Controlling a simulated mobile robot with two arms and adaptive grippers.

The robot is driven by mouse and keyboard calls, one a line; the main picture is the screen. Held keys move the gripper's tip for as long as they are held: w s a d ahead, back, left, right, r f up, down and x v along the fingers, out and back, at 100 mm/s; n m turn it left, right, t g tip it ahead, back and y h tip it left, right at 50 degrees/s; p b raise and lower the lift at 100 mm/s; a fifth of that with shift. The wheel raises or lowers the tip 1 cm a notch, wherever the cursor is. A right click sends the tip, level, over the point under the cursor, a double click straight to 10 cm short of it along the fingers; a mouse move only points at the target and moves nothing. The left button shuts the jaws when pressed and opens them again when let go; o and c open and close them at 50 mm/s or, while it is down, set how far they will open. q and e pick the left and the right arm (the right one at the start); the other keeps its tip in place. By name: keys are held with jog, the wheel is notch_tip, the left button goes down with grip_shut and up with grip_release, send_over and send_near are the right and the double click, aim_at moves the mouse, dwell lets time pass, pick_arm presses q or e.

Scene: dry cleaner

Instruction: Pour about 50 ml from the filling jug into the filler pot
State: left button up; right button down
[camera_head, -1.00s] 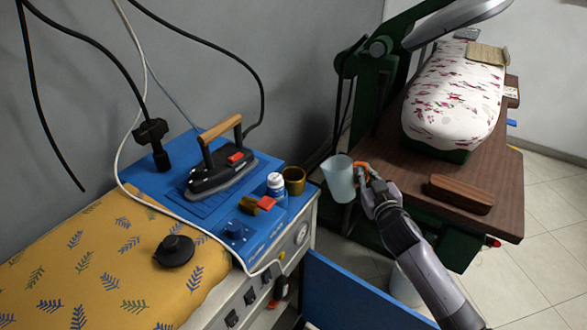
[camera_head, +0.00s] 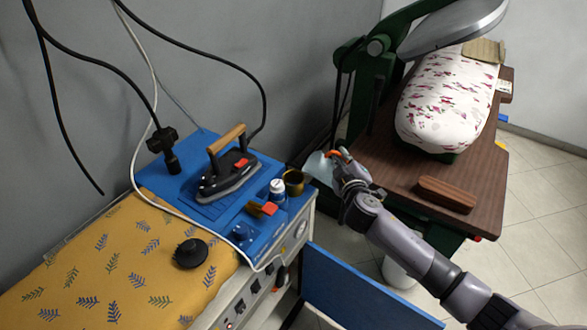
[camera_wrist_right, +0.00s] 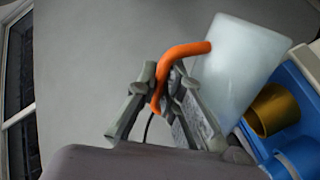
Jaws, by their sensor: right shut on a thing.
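The filling jug (camera_head: 318,166) is pale and translucent with an orange handle. My right gripper (camera_head: 341,163) is shut on that handle, and the jug is in the air. The jug looks tilted to the left, its mouth side close to the filler pot (camera_head: 294,181), a small brass-coloured cup on the blue top. In the right wrist view the jug (camera_wrist_right: 238,70) stands beside the pot (camera_wrist_right: 272,108), and the gripper (camera_wrist_right: 165,88) grips the orange handle. I see no stream of liquid, and the level inside cannot be read. My left gripper is not in view.
A white bottle (camera_head: 278,191), a brush with a red part (camera_head: 262,209) and an iron (camera_head: 228,176) stand near the pot on the blue top (camera_head: 190,150). A press with a flowered pad (camera_head: 450,100) is at right. Cables hang at left.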

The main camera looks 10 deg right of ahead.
jog(key=shift+w+a+r+n+h+p, duration=0.15)
jog(key=shift+a+r+n+p, duration=0.35)
jog(key=shift+p, duration=0.6)
jog(key=shift+w+a+r+n+h+p, duration=0.15)
jog(key=shift+a+r+n+p, duration=0.1)
jog(key=shift+r+n+p, duration=0.6)
jog(key=shift+a+r+n+g+p, duration=0.3)
jog(key=shift+a+r+n+p, duration=0.25)
jog(key=shift+p, duration=1.3)
jog(key=shift+w+a+r+n+h+p, duration=0.15)
jog(key=shift+a+p, duration=0.1)
jog(key=shift+a, duration=0.15)
jog(key=shift+w+a+r+n+h+p, duration=0.1)
jog(key=shift+a+n+p, duration=0.1)
jog(key=shift+a, duration=0.25)
jog(key=shift+w+a+r+n+h+p, duration=0.15)
jog(key=shift+a+p, duration=0.1)
jog(key=shift+a, duration=0.15)
jog(key=shift+a+r+n+p, duration=0.15)
jog(key=shift+r+n+p, duration=0.05)
jog(key=shift+n+p, duration=0.2)
